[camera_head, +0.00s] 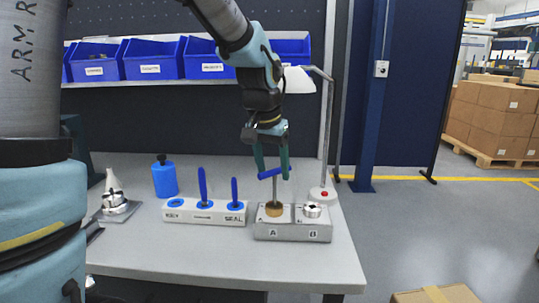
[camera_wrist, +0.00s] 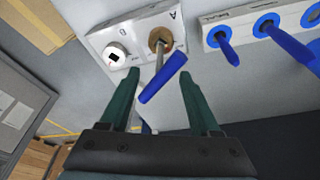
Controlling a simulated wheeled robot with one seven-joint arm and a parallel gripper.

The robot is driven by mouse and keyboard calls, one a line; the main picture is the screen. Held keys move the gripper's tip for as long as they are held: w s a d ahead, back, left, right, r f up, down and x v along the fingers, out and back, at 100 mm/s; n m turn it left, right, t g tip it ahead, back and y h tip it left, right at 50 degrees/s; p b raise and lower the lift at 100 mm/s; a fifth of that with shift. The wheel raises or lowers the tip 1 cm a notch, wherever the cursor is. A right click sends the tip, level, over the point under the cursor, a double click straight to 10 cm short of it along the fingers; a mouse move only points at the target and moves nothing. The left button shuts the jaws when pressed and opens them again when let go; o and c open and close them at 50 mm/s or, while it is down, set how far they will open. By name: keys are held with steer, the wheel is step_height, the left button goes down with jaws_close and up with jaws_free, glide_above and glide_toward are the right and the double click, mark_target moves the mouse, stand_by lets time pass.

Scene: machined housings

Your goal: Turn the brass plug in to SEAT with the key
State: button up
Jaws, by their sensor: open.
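The metal housing (camera_head: 292,233) stands at the right of the table, with positions A and B. The brass plug (camera_head: 273,210) sits at A; it also shows in the wrist view (camera_wrist: 153,37). The key's blue bar handle (camera_head: 271,173) stands above A, its steel stem (camera_head: 274,190) running down to the plug. Whether the tip is fully engaged cannot be told. My gripper (camera_head: 272,170) is open around the handle. In the wrist view the handle (camera_wrist: 162,79) lies slantwise between the spread fingers (camera_wrist: 160,82), without a clear grip.
A blue bottle (camera_head: 164,177) stands behind. A lamp base with red button (camera_head: 323,194) is close at the right.

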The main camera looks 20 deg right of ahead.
mark_target(275, 186)
steer(key=x, duration=0.7)
jaws_close()
stand_by(0.5)
steer(key=shift+p, duration=0.3)
steer(key=shift+r+m+p, duration=0.25)
steer(key=shift+m+p, duration=0.15)
steer(key=shift+p, duration=0.45)
steer(key=shift+f+m+p, duration=0.1)
steer(key=shift+m+p, duration=0.6)
steer(key=shift+p, duration=0.4)
steer(key=shift+f+h, duration=0.1)
steer(key=shift+h, duration=0.2)
steer(key=shift+m+g, duration=0.3)
